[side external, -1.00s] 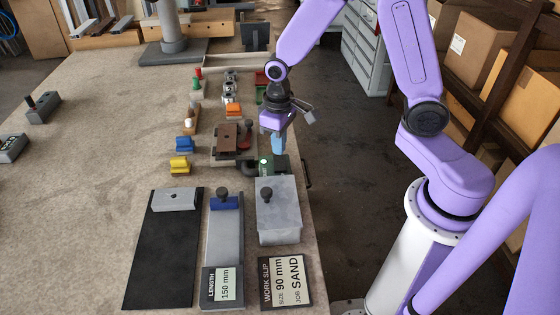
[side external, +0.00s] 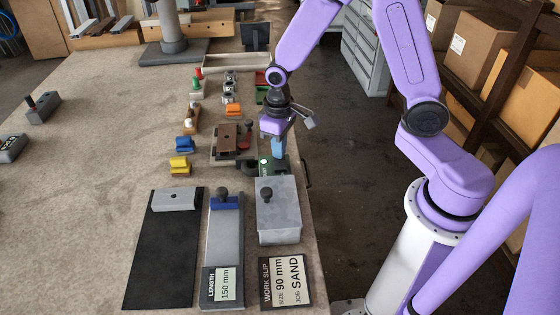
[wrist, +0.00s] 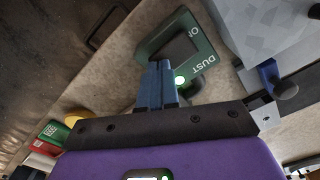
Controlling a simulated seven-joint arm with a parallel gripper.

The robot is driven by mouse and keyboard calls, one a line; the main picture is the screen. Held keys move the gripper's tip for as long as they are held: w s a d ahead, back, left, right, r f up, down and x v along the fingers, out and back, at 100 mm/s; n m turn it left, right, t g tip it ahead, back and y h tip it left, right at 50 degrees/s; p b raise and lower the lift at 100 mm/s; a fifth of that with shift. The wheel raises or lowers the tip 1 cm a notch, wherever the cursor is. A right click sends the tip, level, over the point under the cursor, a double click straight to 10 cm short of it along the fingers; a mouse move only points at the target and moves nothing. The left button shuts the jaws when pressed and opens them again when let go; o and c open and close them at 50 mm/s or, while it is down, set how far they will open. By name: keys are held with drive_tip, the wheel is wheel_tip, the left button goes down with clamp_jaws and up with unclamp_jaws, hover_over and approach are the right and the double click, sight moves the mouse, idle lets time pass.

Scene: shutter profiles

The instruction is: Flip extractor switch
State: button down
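The extractor switch is a green box (wrist: 205,50) with a dark rocker (wrist: 176,50), the words DUST and ON, and a lit green lamp (wrist: 180,81). In the side view the switch (side external: 265,168) stands on the bench near its right edge, partly hidden behind the blue fingers. My gripper (wrist: 158,64) has its two blue fingers together with nothing between them. Their tips are at the near edge of the rocker in the wrist view; I cannot tell whether they touch it. In the side view my gripper (side external: 278,152) points down at the switch.
A grey metal box (side external: 279,215) with a black knob stands just in front of the switch. A brown block (side external: 227,138) and yellow and blue pieces (side external: 180,165) lie to the left. A work slip (side external: 286,283) lies at the front. The left of the bench is mostly clear.

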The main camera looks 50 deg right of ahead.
drive_tip(key=shift+f, duration=0.15)
drive_tip(key=shift+r, duration=3.5)
drive_tip(key=s+r+n, duration=0.2)
drive_tip(key=s+n, duration=0.2)
drive_tip(key=s, duration=0.7)
drive_tip(key=s+r+n, duration=0.3)
drive_tip(key=s+n, duration=0.2)
drive_tip(key=s, duration=0.6)
drive_tip(key=shift+s+d+n, duration=0.15)
drive_tip(key=shift+n, duration=0.15)
